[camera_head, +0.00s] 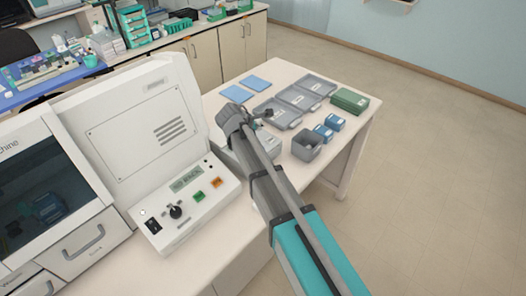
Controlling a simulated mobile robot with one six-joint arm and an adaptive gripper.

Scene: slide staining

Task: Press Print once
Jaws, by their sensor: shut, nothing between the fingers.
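My arm reaches in from the bottom right, and its grey wrist is above the bench. A small dark part of my gripper (267,114) shows just beyond the wrist; it is shut and empty, with its fingertips mostly hidden. A white machine (130,110) stands left of my arm. Its sloping control panel (205,208) has a small display (186,179), a green button (199,196), an orange button (216,183), a black knob (175,212) and a dark switch (153,226). No Print label is readable. A pale object (268,147) is partly hidden behind my arm.
Grey trays (304,96), a grey bin (306,145), small blue boxes (334,122) and a green box (350,100) stand on the bench right of my arm. Blue sheets (236,94) lie behind. A dark-windowed machine (40,200) is at far left. Right floor is clear.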

